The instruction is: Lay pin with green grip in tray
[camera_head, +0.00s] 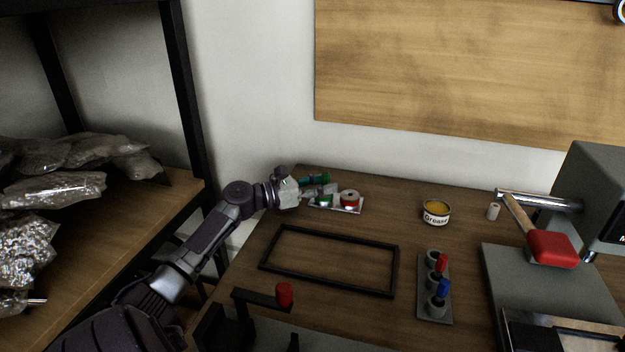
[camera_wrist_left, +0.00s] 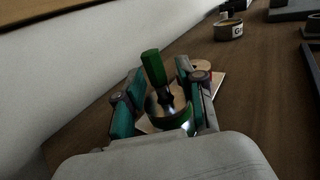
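The pin with the green grip (camera_wrist_left: 153,68) shows in the left wrist view between my left gripper's fingers, its grip tilted and a dark shaft below it. In the head view, the green grip (camera_head: 321,177) is small, over the tray's left end. My left gripper (camera_wrist_left: 165,78) is open, with its teal-padded fingers apart on either side of the pin; contact is hard to tell. The pale tray (camera_head: 352,209) lies at the back of the bench and bears a round part with a red band (camera_head: 349,199) and one with green. The pin's lower end is hidden. My right gripper is out of view.
A black rectangular frame (camera_head: 392,270) lies in front of the tray. A grease tin (camera_head: 436,213) stands to the right. A grey holder (camera_head: 434,310) carries red- and blue-gripped pins. A red mallet (camera_head: 553,247) lies at right. A shelf with bags (camera_head: 60,188) stands left.

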